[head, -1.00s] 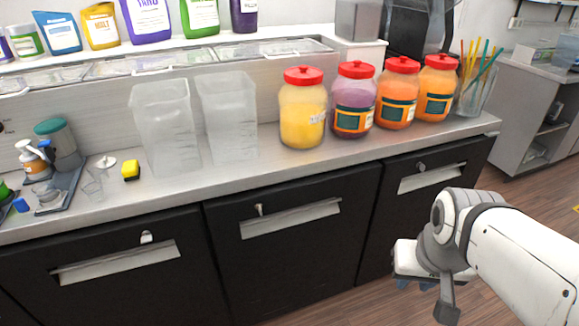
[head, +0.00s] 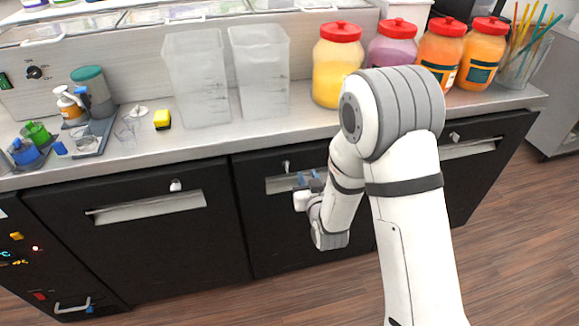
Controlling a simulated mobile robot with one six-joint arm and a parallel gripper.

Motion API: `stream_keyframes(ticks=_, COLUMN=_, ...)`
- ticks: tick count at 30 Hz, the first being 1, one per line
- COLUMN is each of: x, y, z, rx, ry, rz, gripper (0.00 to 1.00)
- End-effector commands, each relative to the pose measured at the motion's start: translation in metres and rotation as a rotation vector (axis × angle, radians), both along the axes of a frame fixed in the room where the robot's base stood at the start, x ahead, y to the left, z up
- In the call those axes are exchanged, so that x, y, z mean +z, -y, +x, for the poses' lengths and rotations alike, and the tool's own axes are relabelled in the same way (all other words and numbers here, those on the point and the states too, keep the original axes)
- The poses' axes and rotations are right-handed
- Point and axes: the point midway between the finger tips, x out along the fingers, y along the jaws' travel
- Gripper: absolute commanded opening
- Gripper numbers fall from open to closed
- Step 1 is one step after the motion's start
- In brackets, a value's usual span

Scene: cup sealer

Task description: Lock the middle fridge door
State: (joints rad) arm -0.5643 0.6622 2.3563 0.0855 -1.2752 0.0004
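The middle fridge door (head: 262,225) is a black panel under the counter, flat against the cabinet front. A small metal lock (head: 286,166) sits near its top edge, above a pale recessed handle (head: 283,185). My gripper (head: 309,181) is in front of this door, just right of and slightly below the lock, over the right part of the handle. My arm hides the right side of the door. The fingers are too small to tell whether they are open.
The left fridge door (head: 150,245) and right fridge door (head: 470,185) also have locks and handles. Wood floor (head: 500,260) is clear at right.

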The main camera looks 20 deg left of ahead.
Motion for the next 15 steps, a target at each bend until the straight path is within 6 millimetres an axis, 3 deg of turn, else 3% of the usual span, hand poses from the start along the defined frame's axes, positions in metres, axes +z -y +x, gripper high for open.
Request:
stream_keyframes(ticks=3, x=-0.015, y=-0.020, z=-0.015, rx=0.040, ry=0.080, rz=0.037, gripper=0.27)
stream_keyframes(ticks=8, x=-0.020, y=-0.031, z=-0.025, rx=0.064, ry=0.144, rz=0.069, gripper=0.27)
stream_keyframes(ticks=15, x=-0.017, y=-0.046, z=-0.004, rx=0.067, ry=0.159, rz=0.077, gripper=0.27)
